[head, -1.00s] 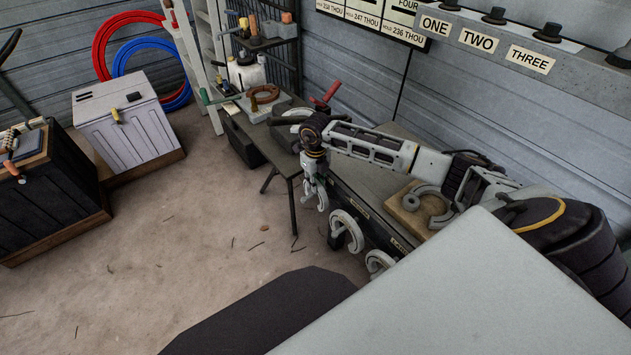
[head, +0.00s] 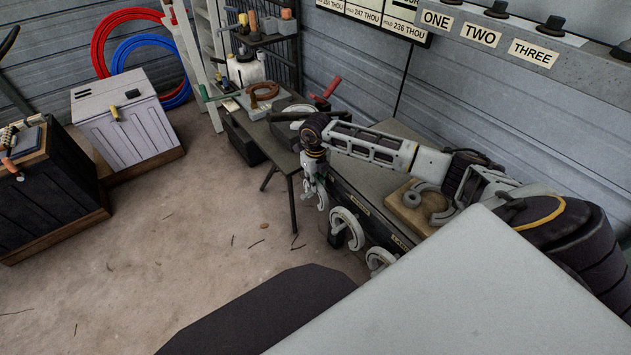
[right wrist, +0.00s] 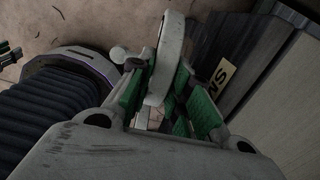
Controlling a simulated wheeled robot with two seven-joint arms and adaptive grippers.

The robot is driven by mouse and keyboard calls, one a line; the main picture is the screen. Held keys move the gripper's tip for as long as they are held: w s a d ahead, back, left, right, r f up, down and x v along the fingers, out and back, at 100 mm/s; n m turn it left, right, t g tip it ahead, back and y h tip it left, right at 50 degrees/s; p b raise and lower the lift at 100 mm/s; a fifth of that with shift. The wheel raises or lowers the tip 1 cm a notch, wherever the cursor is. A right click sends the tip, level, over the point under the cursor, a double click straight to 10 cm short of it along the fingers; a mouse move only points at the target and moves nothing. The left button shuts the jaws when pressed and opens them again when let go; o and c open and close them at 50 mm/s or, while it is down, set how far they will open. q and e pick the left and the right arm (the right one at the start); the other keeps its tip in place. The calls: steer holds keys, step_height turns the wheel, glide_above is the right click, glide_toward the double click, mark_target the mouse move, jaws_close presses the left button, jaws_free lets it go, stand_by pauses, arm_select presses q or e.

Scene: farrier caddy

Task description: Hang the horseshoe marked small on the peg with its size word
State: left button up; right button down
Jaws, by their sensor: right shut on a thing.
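My right gripper (head: 314,190) is at the front edge of the bench, pointing down. In the right wrist view it (right wrist: 155,95) is shut on a pale grey horseshoe (right wrist: 172,50), held between its green pads. The horseshoe's lower curve (head: 322,202) shows under the gripper in the head view. A cream label (right wrist: 219,77) reading "SM", its rest cut off, is on the dark bench front close to the horseshoe. A small round grey knob (right wrist: 118,55) shows beside the horseshoe; I cannot tell whether it is a peg end. Any size mark on the horseshoe is unreadable. My left gripper is out of view.
Two other horseshoes hang along the bench front, one (head: 346,227) near my gripper and one (head: 379,259) further right. Tools and a white jug (head: 245,69) crowd the far end.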

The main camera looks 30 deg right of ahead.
steer(key=shift+f, duration=0.4)
stand_by(0.6)
steer(key=c, duration=1.2)
jaws_free()
steer(key=shift+c, duration=0.2)
step_height(320, 180, up, 12)
stand_by(0.4)
